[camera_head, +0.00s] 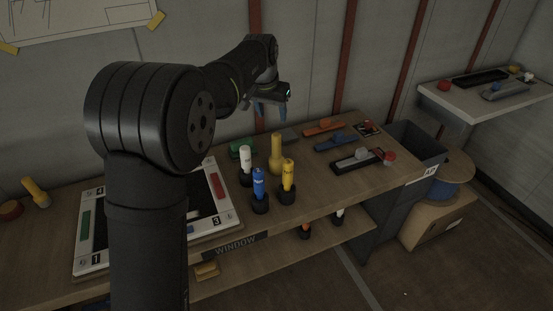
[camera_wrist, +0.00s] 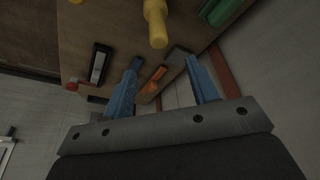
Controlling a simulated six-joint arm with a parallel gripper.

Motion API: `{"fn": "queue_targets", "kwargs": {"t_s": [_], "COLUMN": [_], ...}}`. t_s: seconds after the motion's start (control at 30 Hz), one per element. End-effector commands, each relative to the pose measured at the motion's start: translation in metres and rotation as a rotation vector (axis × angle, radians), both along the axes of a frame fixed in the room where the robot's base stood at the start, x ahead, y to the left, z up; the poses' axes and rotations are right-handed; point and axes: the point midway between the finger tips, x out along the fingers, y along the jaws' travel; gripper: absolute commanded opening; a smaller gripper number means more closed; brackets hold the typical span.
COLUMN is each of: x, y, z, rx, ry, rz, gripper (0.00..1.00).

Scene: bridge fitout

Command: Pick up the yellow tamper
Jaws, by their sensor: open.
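The likely yellow tamper (camera_head: 276,155) stands upright on the wooden bench, behind the white, blue and yellow bottle-like items. It also shows in the wrist view (camera_wrist: 155,22), at the top edge and partly cut off. My gripper (camera_head: 270,110) is above the back of the bench, higher than the tamper and apart from it. In the wrist view its two blue fingers (camera_wrist: 163,63) are spread with nothing held between them; an orange-handled tool (camera_wrist: 155,80) appears behind the gap.
White (camera_head: 245,160), blue (camera_head: 258,183) and yellow (camera_head: 288,174) items in dark bases stand close in front. A green block (camera_head: 240,150) lies left of the tamper. Several tools lie at right, near a grey bin (camera_head: 425,150). A white-framed board (camera_head: 85,250) is at left.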

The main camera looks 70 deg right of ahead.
Motion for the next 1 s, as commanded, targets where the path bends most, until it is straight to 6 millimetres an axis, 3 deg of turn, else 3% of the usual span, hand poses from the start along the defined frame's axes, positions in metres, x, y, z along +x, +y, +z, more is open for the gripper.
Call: {"fn": "queue_targets", "kwargs": {"t_s": [0.1, 0.33, 0.73, 1.0], "x": [0.0, 0.0, -0.001, -0.002], "y": [-0.007, -0.021, -0.03, -0.039], "z": [-0.028, -0.073, -0.103, -0.14], "rx": [0.005, 0.004, 0.002, 0.0], "ry": [0.0, 0.001, 0.0, 0.0], "rz": [0.001, 0.002, 0.003, 0.003], "gripper": [0.54, 0.54, 0.54, 0.54]}}
